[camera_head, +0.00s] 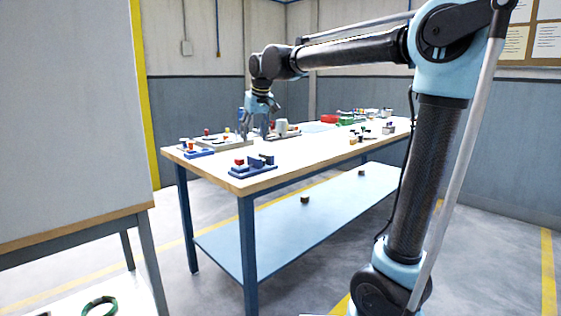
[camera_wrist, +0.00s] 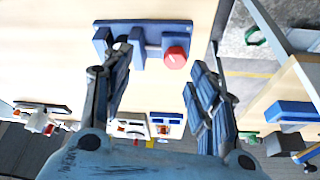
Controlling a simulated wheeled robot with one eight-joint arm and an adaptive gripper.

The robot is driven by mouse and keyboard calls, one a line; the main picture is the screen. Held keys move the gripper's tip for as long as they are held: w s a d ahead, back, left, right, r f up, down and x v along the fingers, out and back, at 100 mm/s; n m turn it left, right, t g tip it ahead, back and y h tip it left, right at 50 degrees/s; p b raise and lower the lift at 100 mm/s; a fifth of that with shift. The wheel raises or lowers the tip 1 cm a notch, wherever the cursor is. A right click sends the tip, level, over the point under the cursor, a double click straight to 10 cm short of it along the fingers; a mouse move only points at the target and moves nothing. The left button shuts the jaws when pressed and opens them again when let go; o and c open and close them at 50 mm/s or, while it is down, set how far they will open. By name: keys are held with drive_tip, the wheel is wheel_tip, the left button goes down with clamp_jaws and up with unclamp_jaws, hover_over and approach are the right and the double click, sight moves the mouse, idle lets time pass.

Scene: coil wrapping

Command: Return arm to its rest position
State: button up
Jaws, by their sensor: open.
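My gripper (camera_head: 256,128) hangs from my outstretched arm over the near left part of the wooden-topped table (camera_head: 290,172). In the wrist view my gripper (camera_wrist: 160,95) has its two fingers spread apart with nothing between them. Beyond the fingertips, a blue fixture (camera_wrist: 140,36) with a red knob (camera_wrist: 175,57) stands on the table. A blue fixture with a red part (camera_head: 252,167) also shows near the table's front corner in the head view. I cannot tell how high the fingertips are above the tabletop.
The front middle of the tabletop is clear. A lower blue shelf (camera_head: 300,225) holds two small brown blocks. A large grey panel (camera_head: 70,120) stands at left, with a green ring (camera_head: 99,306) below.

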drive_tip(key=s+d+f+m+h, duration=0.1)
drive_tip(key=s+d+f, duration=0.25)
drive_tip(key=d, duration=0.45)
drive_tip(key=s+d+f+m, duration=0.1)
drive_tip(key=s+d+f, duration=0.25)
drive_tip(key=d, duration=0.45)
drive_tip(key=s+d+f+m+h, duration=0.15)
drive_tip(key=d+f, duration=0.25)
drive_tip(key=d, duration=0.4)
drive_tip(key=s+d+f+m, duration=0.1)
drive_tip(key=s+d+f, duration=0.6)
drive_tip(key=s+f, duration=0.2)
drive_tip(key=s+d+f+m+g, duration=0.1)
drive_tip(key=s+d+f+m, duration=0.1)
drive_tip(key=s+d+f, duration=0.5)
wheel_tip(320, 180, down, 3)
drive_tip(key=s, duration=0.2)
drive_tip(key=shift+s+f, duration=0.2)
drive_tip(key=shift+s, duration=0.2)
drive_tip(key=shift+w+f, duration=0.2)
drive_tip(key=shift+w, duration=0.2)
